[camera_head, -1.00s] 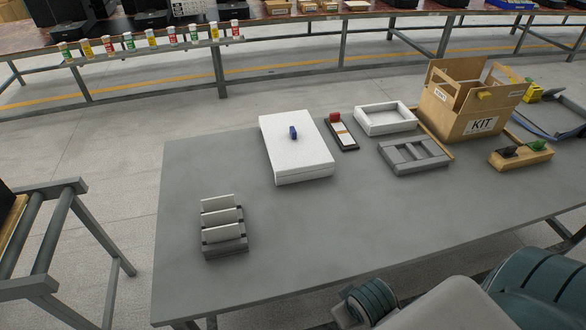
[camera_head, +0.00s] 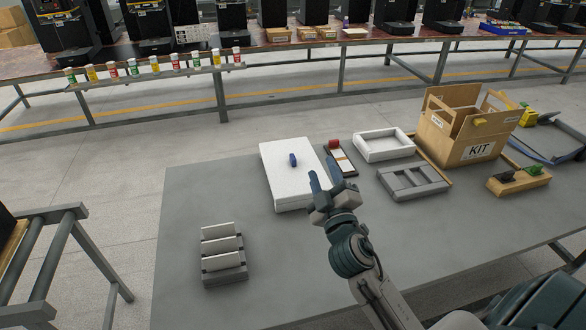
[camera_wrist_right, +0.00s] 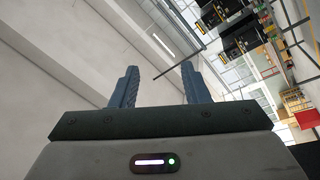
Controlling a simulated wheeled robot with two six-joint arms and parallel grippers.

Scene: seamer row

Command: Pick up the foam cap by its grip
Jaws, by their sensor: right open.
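The foam cap (camera_head: 284,178) is a white slab lying on the grey table. Its grip (camera_head: 293,160) is a small blue knob standing up on its top. My right gripper (camera_head: 322,176) is open and empty over the cap's right edge in the head view, to the right of and nearer than the blue grip. Its two blue fingers (camera_wrist_right: 157,86) show apart in the right wrist view with nothing between them; that view looks toward walls and ceiling, and the cap does not show there. My left gripper is not in view.
Right of the cap are a small tray with a red item (camera_head: 334,144), a white foam frame (camera_head: 384,146), a grey divided tray (camera_head: 412,184) and the KIT box (camera_head: 459,153). A rack with white plates (camera_head: 222,277) stands front left. The table (camera_head: 290,265) is clear at front middle.

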